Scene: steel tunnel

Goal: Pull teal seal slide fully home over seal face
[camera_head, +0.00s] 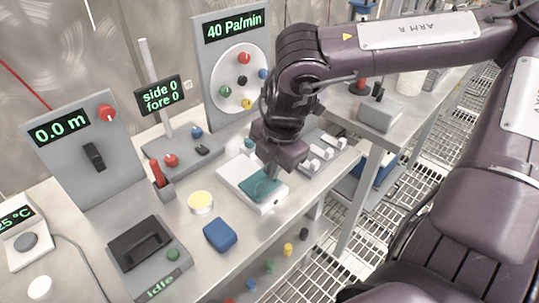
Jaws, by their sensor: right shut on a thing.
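The teal seal slide (262,187) lies flat on a white block (240,185) on the steel bench. It covers the front right part of the block's top, and the left part of the white top is bare. My right gripper (272,171) points down at the slide's back edge and is shut on it. The fingertips are mostly hidden behind the gripper body and wrist. The seal face under the slide cannot be made out. My left gripper is not in view.
A panel reading 40 Pa/min (235,60) stands behind. A grey block with white switches (322,155) is close right of the gripper. The bench's front edge is near.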

